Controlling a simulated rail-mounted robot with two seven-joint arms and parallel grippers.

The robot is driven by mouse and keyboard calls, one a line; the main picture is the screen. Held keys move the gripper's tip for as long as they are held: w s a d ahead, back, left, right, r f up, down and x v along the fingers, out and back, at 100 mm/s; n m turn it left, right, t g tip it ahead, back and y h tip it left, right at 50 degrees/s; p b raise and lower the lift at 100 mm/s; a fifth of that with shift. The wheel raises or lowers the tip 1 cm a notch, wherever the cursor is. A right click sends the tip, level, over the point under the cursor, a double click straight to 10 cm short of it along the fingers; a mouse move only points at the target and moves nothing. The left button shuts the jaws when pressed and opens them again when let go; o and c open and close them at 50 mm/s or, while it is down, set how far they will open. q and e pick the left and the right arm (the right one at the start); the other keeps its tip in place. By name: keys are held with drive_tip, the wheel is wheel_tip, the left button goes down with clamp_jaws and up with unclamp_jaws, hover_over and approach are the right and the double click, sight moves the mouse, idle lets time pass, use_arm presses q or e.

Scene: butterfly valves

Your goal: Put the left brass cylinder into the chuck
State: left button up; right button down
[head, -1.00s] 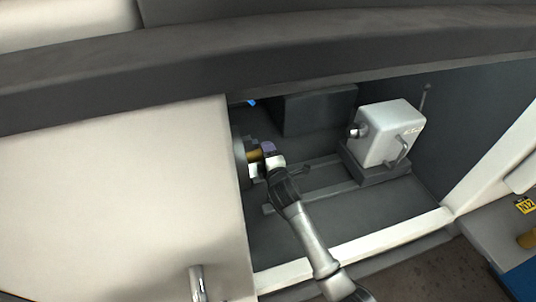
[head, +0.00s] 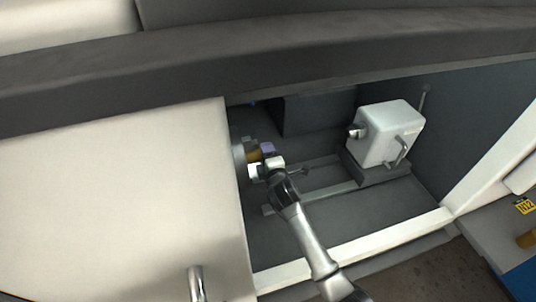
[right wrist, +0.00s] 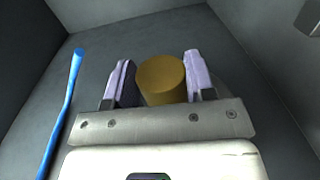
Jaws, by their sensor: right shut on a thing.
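My right gripper (head: 262,159) is inside the lathe bay, at the left end by the door edge. It is shut on a brass cylinder (head: 254,156). In the right wrist view the cylinder (right wrist: 162,80) sits between the two pale purple fingers of the gripper (right wrist: 160,72), its round end showing. The grey chuck (head: 239,150) shows only in part beyond the door edge, right beside the cylinder. I cannot tell whether the cylinder is inside the chuck. Another brass cylinder (head: 527,240) is at the right edge of the head view. My left gripper is not in view.
The cream door (head: 110,200) with its handle (head: 196,283) covers the left side. A white tailstock block (head: 387,135) stands on the rails to the right. A dark beam (head: 300,62) crosses above. A blue hose (right wrist: 62,110) runs left of the gripper.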

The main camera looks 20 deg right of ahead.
drive_tip(key=shift+a+r, duration=0.1)
drive_tip(key=shift+a, duration=0.1)
drive_tip(key=shift+c, duration=2.1)
unclamp_jaws()
drive_tip(key=shift+o, duration=0.2)
drive_tip(key=shift+f, duration=0.3)
drive_tip(key=shift+o, duration=0.2)
drive_tip(key=o, duration=0.3)
drive_tip(key=shift+o, duration=0.2)
drive_tip(key=shift+r, duration=0.1)
drive_tip(key=shift+d, duration=0.25)
